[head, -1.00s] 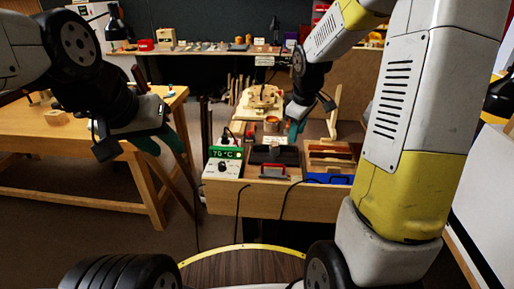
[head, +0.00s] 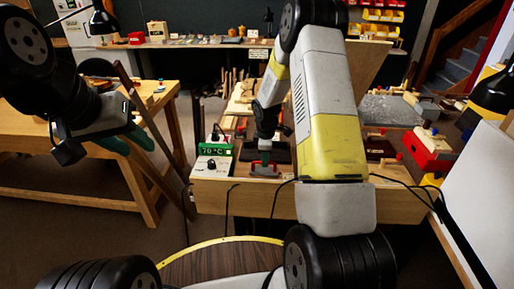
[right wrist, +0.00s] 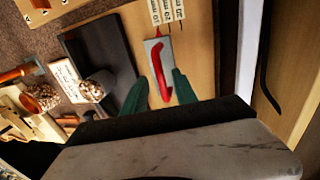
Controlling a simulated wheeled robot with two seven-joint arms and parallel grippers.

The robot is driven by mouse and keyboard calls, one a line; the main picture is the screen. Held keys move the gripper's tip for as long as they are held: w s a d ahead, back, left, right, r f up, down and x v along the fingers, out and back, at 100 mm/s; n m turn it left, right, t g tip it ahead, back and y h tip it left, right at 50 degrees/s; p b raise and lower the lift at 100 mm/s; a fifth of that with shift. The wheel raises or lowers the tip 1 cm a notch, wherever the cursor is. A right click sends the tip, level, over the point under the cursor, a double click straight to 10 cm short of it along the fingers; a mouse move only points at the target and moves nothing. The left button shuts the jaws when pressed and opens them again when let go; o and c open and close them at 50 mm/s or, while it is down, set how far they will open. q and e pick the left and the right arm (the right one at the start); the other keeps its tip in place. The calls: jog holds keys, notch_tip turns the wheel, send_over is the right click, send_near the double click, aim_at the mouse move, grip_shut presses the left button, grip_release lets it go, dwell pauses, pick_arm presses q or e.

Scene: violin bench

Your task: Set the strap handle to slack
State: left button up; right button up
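The strap handle appears to be the red handle (right wrist: 159,66) on a light grey plate, in the right wrist view. It also shows at the bench's front edge in the head view (head: 264,172). My right gripper (right wrist: 159,91) is open, with its green fingers apart on either side of the handle's near end. Contact with the handle cannot be made out. In the head view my right gripper (head: 264,158) points down just over the handle. My left gripper (head: 128,143) hangs over the floor beside the left table, away from the handle; its finger gap is unclear.
A green and white temperature box (head: 213,160) reading 70 °C stands left of the handle. A dark tray (right wrist: 100,62) lies beside it. Small white labels (right wrist: 166,11) are on the wood by the handle. Dark cables hang over the bench front. A red box (head: 430,150) sits further right.

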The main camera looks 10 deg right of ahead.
jog(key=shift+w+f, duration=0.1)
jog(key=shift+f, duration=0.4)
grip_shut()
dwell(1.1)
